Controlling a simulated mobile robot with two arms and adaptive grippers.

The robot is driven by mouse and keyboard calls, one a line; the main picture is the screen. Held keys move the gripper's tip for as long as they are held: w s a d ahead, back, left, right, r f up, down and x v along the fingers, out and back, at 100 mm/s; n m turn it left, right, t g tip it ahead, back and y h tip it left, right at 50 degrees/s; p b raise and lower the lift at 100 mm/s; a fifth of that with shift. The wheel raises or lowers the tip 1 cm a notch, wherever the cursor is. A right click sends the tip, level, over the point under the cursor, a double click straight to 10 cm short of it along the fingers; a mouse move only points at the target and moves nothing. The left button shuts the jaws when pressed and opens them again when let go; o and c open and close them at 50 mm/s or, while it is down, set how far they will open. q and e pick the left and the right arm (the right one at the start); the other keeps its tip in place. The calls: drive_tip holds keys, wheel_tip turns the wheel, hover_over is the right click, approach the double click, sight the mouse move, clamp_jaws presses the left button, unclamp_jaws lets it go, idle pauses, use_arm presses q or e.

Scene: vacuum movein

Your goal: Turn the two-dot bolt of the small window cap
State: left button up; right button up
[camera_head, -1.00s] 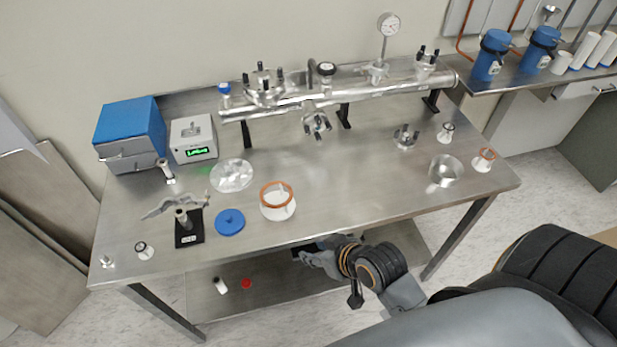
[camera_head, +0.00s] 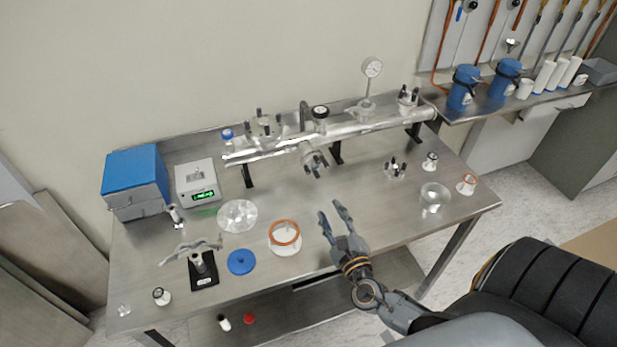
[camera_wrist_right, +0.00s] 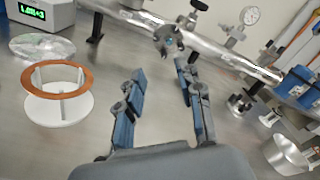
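A silver vacuum pipe (camera_head: 345,131) lies on black supports at the back of the table. A small cap with dark-handled bolts (camera_head: 314,162) faces forward from the pipe's middle; it also shows in the right wrist view (camera_wrist_right: 167,40). Another bolted cap (camera_head: 408,98) sits on top at the pipe's right end, and a wider one (camera_head: 264,125) at the left. Dot marks are too small to read, so I cannot tell which cap or bolt is the named one. My right gripper (camera_head: 330,209) is open and empty, in front of and below the forward-facing cap, touching nothing. My left gripper is not in view.
A white stand with an orange ring (camera_head: 286,235), a blue disc (camera_head: 241,262) and a clear disc (camera_head: 238,216) lie left of my right gripper. A loose bolted part (camera_head: 396,171) and a metal cup (camera_head: 434,200) stand right. The table between gripper and pipe is clear.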

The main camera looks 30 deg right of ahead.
drive_tip(key=n, duration=0.1)
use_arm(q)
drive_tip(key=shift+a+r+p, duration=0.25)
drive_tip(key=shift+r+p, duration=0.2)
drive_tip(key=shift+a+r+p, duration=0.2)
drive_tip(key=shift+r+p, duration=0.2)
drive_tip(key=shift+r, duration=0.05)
use_arm(e)
approach(308, 173)
drive_tip(key=shift+n, duration=0.3)
drive_tip(key=x, duration=0.7)
drive_tip(key=shift+w+d, duration=0.15)
drive_tip(key=shift+w, duration=0.15)
clamp_jaws()
